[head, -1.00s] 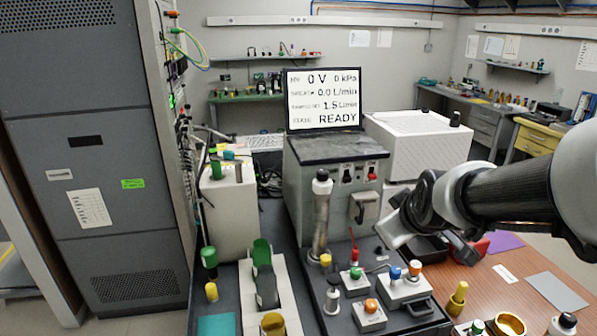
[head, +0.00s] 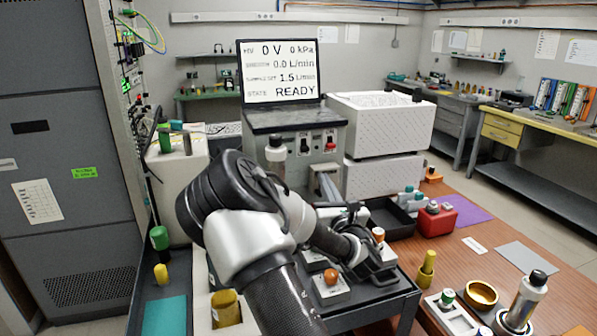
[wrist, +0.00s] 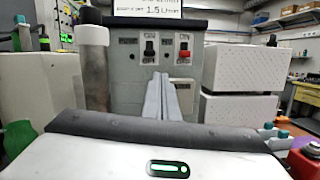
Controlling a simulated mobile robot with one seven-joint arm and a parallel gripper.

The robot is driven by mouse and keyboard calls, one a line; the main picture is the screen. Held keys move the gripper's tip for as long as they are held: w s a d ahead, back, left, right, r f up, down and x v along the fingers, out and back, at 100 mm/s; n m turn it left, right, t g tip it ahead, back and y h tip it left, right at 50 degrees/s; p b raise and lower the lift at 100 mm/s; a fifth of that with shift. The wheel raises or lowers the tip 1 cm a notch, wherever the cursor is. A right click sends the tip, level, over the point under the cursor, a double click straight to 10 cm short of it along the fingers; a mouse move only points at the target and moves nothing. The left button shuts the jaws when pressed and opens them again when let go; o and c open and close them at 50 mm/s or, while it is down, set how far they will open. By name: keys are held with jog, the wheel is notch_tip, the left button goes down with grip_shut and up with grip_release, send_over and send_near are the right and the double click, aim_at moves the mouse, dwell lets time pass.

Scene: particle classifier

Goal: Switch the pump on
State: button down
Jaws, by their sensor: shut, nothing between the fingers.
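The left switch is black (wrist: 150,48). The right switch is red (wrist: 184,50). Their small labels are too blurred to read with certainty. In the wrist view my gripper (wrist: 160,78) is shut and empty. Its fingertips point at the panel and appear just below the two switches, with no contact visible.
A metal column with a white cap (wrist: 94,70) stands left of my fingers. White boxes (head: 385,130) are stacked to the right. A red container (head: 436,220) and a black tray (head: 388,217) sit right of my arm. Small coloured-knob units (head: 331,285) crowd the bench below.

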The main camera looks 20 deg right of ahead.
aim_at(305, 148)
jog(key=a+n, duration=0.1)
jog(key=n+y, duration=0.1)
jog(key=shift+w+a+f+n, duration=0.1)
jog(key=shift+a+f+n, duration=0.05)
jog(key=shift+a+n, duration=0.2)
jog(key=x, duration=1)
jog(key=shift+a, duration=0.1)
jog(key=shift+r, duration=1.5)
